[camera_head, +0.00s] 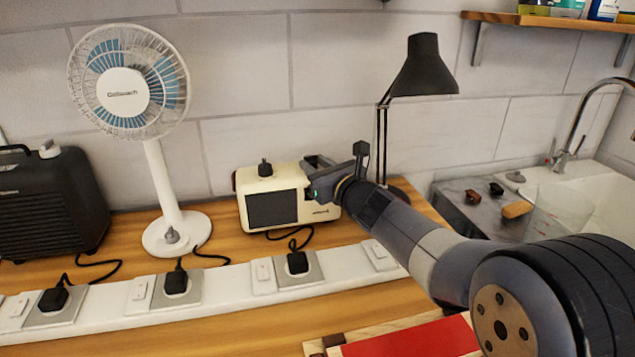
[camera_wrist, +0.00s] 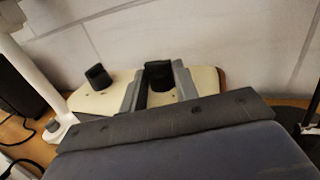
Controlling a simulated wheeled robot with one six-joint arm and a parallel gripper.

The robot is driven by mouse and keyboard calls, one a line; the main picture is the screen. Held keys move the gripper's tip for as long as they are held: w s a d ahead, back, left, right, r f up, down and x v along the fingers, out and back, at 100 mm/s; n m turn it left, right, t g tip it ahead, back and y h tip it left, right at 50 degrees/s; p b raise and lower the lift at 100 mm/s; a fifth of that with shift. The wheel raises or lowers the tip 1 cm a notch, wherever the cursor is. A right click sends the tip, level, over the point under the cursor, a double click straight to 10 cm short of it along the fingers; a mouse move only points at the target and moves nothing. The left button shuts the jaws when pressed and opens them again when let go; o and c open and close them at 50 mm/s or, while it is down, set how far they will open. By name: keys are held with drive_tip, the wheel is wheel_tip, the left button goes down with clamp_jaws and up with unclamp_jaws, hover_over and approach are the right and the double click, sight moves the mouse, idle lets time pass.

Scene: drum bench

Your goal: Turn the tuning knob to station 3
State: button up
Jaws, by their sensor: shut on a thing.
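A cream radio (camera_head: 308,212) with a dark front panel stands on the wooden bench against the wall. It has two black knobs on top. The left knob (camera_head: 265,168) stands free and also shows in the wrist view (camera_wrist: 98,77). My gripper (camera_head: 320,166) is over the right end of the radio's top. In the wrist view my gripper (camera_wrist: 159,80) is shut on the right knob (camera_wrist: 158,68), with one finger on each side. Station marks cannot be read, so the knob's setting cannot be told. My gripper hides the right knob in the head view.
A white fan (camera_head: 165,190) stands left of the radio, and a black lamp (camera_head: 422,70) stands close behind my wrist. A white power strip (camera_head: 215,290) with several plugs runs along the front. A sink (camera_head: 590,195) is at the right.

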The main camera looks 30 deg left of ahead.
drive_tip(key=shift+s+a+f+m+t+h+b, duration=0.15)
drive_tip(key=shift+m+t+h+b, duration=0.35)
drive_tip(key=shift+b, duration=1.4)
drive_tip(key=shift+s+a+f+m+t+h+b, duration=0.2)
drive_tip(key=shift+t+b, duration=0.5)
drive_tip(key=shift+b, duration=1.2)
drive_tip(key=m+t+h+b, duration=0.1)
drive_tip(key=b, duration=0.4)
drive_tip(key=shift+w+d+f, duration=0.1)
drive_tip(key=m+t+h+b, duration=0.1)
drive_tip(key=b, duration=0.1)
drive_tip(key=m+h+b, duration=0.1)
drive_tip(key=b, duration=0.2)
drive_tip(key=shift+s+a+t, duration=0.2)
drive_tip(key=shift+t, duration=0.2)
drive_tip(key=shift+a+r+m+t+h+b, duration=0.1)
drive_tip(key=shift+r+m+t+h+b, duration=0.15)
drive_tip(key=shift+m+t+h+b, duration=0.65)
drive_tip(key=shift+s+a+r+m+t+h+p, duration=0.1)
drive_tip(key=shift+m+t+h+p, duration=0.15)
drive_tip(key=shift+m+h, duration=0.6)
drive_tip(key=shift+a+m+t+h+p, duration=0.1)
drive_tip(key=shift+m+t+h+p, duration=0.2)
drive_tip(key=shift+h, duration=1.05)
drive_tip(key=o, duration=0.9)
drive_tip(key=shift+o, duration=0.2)
drive_tip(key=shift+d, duration=0.1)
